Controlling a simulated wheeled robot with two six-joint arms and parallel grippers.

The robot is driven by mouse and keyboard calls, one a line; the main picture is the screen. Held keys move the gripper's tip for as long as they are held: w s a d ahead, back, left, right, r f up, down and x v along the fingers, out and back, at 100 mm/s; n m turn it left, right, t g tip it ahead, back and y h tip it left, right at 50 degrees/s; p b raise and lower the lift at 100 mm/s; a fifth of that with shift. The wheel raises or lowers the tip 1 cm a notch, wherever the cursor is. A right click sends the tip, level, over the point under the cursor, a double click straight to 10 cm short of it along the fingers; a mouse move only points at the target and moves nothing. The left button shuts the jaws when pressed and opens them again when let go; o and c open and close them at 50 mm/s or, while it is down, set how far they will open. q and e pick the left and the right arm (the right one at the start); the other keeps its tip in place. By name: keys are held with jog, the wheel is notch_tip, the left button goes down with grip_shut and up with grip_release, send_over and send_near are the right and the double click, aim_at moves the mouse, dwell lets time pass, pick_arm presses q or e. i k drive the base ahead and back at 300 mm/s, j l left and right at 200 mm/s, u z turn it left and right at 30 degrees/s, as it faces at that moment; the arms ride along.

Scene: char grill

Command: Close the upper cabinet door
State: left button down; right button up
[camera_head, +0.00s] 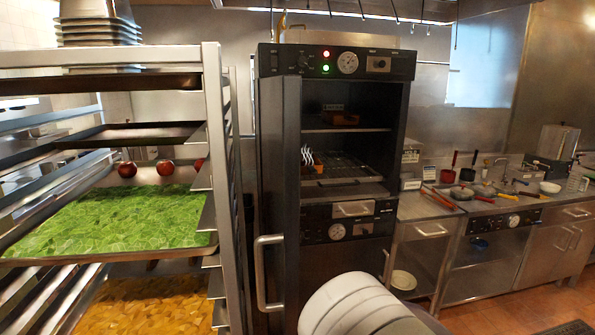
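The tall dark cabinet (342,222) stands in the middle of the head view, with a control panel of dials and lights on top. Its upper compartment (345,130) is open, showing shelves and a few small items inside. The upper door (279,170) is swung open on the left side, its panel pointing toward me and seen at a steep angle. A long metal door handle (263,275) is on its near side, low down. Neither of my grippers is in view, and nothing visible touches the door.
A metal tray rack (222,180) with green leaves and red fruit stands close on the left of the door. A steel counter (480,203) with pans and utensils is on the right. A white rounded part at the bottom hides some of the cabinet's lower front.

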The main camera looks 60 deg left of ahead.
aim_at(281, 95)
jog(key=k+z, duration=0.25)
jog(key=z, duration=0.15)
jog(key=k+z, duration=0.35)
jog(key=u, duration=0.45)
jog(key=j+u, duration=0.15)
jog(key=u, duration=0.75)
jog(key=j+u, duration=0.15)
jog(key=u, duration=0.75)
jog(key=j+u, duration=0.1)
jog(key=u, duration=0.35)
